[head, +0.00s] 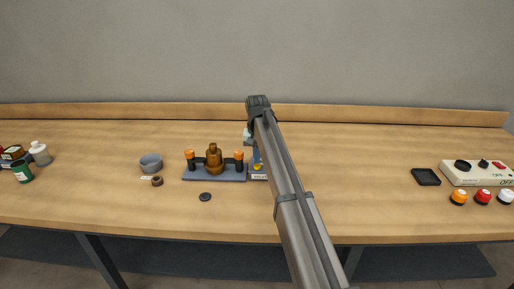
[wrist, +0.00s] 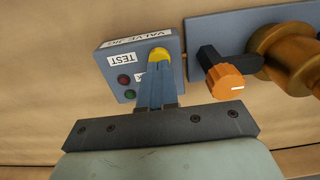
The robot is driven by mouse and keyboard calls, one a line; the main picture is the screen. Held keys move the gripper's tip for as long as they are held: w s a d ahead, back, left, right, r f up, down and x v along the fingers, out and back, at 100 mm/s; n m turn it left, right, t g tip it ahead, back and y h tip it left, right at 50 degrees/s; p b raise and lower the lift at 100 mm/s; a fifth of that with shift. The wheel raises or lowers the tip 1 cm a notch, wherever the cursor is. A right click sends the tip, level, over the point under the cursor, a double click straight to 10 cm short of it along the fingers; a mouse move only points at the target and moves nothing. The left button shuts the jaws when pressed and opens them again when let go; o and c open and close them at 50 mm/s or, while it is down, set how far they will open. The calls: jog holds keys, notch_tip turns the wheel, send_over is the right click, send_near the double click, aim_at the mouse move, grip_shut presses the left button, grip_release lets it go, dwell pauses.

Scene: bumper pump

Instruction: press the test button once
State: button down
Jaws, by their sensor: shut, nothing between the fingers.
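Close to the box, a blue plate (head: 215,178) bears a brass valve body (head: 213,158) with orange knobs (wrist: 226,83). A grey bowl (head: 151,162) and a black disc (head: 205,197) lie left. A white control panel (head: 477,173) stands far right.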

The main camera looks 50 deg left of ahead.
jog(key=shift+f, duration=0.5)
jog(key=shift+f, duration=0.1)
jog(key=shift+d+f, duration=0.15)
jog(key=shift+f, duration=0.85)
notch_tip(320, 180, up, 15)
jog(key=shift+f, duration=0.1)
dwell(0.8)
